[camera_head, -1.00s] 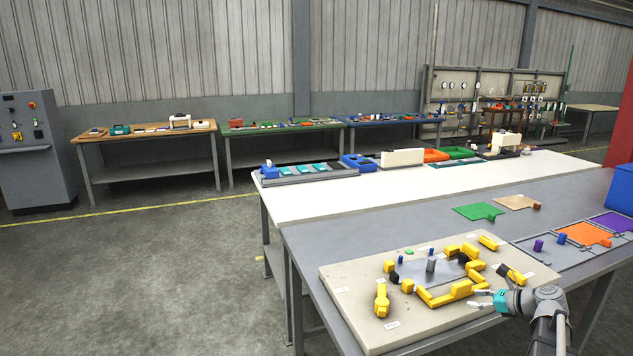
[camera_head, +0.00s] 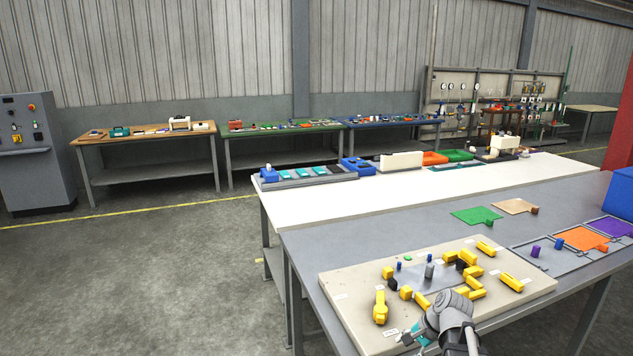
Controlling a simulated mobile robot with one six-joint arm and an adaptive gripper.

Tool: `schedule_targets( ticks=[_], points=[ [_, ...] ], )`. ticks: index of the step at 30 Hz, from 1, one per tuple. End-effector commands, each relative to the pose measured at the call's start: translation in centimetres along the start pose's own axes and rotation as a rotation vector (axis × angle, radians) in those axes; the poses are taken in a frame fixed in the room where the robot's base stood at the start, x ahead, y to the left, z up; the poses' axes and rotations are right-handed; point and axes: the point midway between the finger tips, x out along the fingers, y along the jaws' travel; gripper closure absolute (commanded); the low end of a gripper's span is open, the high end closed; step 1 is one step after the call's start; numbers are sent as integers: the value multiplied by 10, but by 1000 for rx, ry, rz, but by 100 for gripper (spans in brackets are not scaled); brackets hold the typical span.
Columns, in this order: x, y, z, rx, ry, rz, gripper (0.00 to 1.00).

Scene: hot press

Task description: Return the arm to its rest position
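My arm reaches in from the bottom edge, with its grey wrist joint (camera_head: 447,312) over the front of the beige fixture board (camera_head: 350,305). My gripper (camera_head: 408,338) is low at the board's front edge, left of the wrist, and partly hidden by it. A teal part shows there beside the wrist. The fingers are too small and covered to tell open from shut, and I see no object held. Yellow clamps stand on the board, one upright (camera_head: 380,307) at the left and several around the grey plate (camera_head: 415,277). A grey block (camera_head: 429,271) stands on that plate.
The grey table (camera_head: 390,238) has a green mat (camera_head: 474,215), a tan mat (camera_head: 514,206), an orange mat (camera_head: 580,238) and a purple mat (camera_head: 615,227) to the right. A blue bin (camera_head: 621,192) stands at the right edge. Open floor lies to the left.

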Motion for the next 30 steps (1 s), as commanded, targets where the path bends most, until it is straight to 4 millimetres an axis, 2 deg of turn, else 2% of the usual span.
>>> schedule_targets(
  ticks=[1,3,9,15,21,30],
  points=[
    [2,2,15,-73,8,38,34],
    [6,5,29,-180,20,92,34],
    [12,17,67,-492,40,254,34],
    [13,28,97,-770,42,405,34],
    [11,34,108,-909,34,482,34],
    [11,34,108,-927,33,492,34]
  ],
)
